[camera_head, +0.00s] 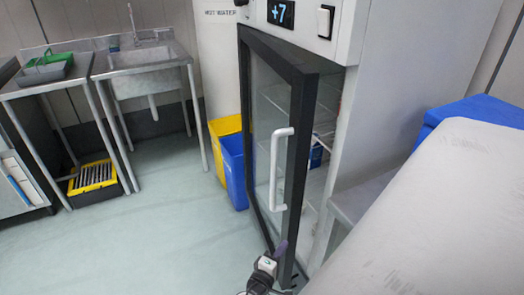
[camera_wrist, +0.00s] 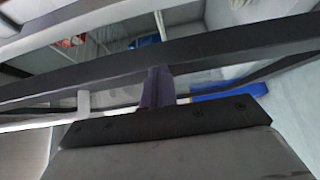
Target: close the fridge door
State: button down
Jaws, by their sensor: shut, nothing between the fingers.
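The fridge (camera_head: 345,100) is a tall light-grey cabinet with a "+7" display. Its glass door (camera_head: 302,130) has a black frame and a white vertical handle (camera_head: 281,168), and stands ajar, with shelves showing through the gap on its right. My gripper (camera_head: 281,248) is shut and empty, low by the door's bottom corner, below the handle. In the wrist view my closed fingers (camera_wrist: 157,85) reach up to the dark door frame (camera_wrist: 235,48). Whether they touch it I cannot tell. The handle (camera_wrist: 84,103) shows left of them.
Yellow (camera_head: 226,125) and blue bins (camera_head: 234,170) stand left of the fridge. A steel sink table (camera_head: 145,65) and a yellow-black crate (camera_head: 95,180) are further left. A blue object (camera_head: 470,110) lies at right. The floor left of the door is clear.

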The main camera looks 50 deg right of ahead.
jog(key=shift+s+d, duration=0.45)
jog(key=shift+d, duration=0.3)
jog(key=shift+s+d, duration=0.4)
jog(key=shift+d, duration=0.35)
jog(key=shift+s+d, duration=0.45)
jog(key=shift+d, duration=0.3)
jog(key=shift+w+a, duration=0.1)
jog(key=shift+a, duration=0.05)
